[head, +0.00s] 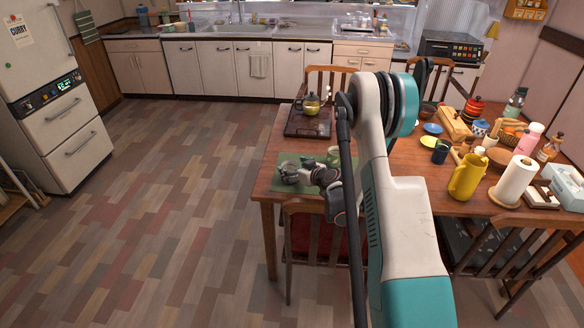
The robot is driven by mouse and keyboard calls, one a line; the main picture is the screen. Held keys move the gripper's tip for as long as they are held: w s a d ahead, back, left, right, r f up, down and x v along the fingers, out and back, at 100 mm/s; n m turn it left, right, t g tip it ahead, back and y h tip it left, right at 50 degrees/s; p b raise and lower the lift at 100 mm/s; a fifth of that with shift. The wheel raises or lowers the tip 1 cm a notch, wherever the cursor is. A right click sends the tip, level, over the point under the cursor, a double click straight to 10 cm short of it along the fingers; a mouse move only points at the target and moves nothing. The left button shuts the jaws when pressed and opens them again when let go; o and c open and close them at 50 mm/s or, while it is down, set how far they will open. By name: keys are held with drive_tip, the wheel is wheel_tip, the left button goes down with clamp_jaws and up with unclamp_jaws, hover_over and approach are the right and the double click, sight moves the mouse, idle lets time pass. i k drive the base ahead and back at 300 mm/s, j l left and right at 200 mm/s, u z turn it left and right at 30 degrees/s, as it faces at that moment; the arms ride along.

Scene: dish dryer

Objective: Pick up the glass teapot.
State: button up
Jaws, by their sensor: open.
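A small round teapot (311,104) with yellow-green contents or body and a dark lid stands upright on a dark tray (294,130) at the far left end of the wooden table. My gripper (296,173) is small in the head view, low over the green mat at the table's near left corner. It is open and looks empty, nearer to me than the teapot and apart from it. Its fingertips are hard to make out among the cups there. My arm hides the middle of the table.
A pale green cup (333,156) stands on the green mat (287,158) close to my gripper. A yellow pitcher (467,178), a paper towel roll (513,180) and several bowls and bottles crowd the right side. Chairs surround the table; the floor at left is clear.

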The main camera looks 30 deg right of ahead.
sight(311, 108)
drive_tip(key=z, duration=0.95)
